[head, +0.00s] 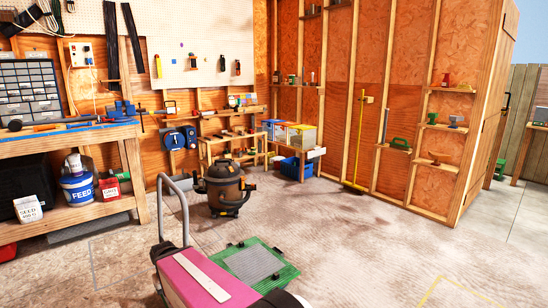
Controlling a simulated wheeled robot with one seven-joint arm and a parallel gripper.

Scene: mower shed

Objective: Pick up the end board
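I cannot pick out the end board for certain in the head view. Several small wooden pieces (233,134) lie on a low wooden bench against the back wall, too small to tell apart. My gripper is not in view.
A pink body with a pale strip (203,277) and a grey bent handle (183,203) fill the lower middle. Behind are a green-edged mat (286,270) and a black-brown shop vacuum (225,186). A workbench (75,218) stands left; a yellow broom (360,140) leans on the wall. Right floor is mostly clear.

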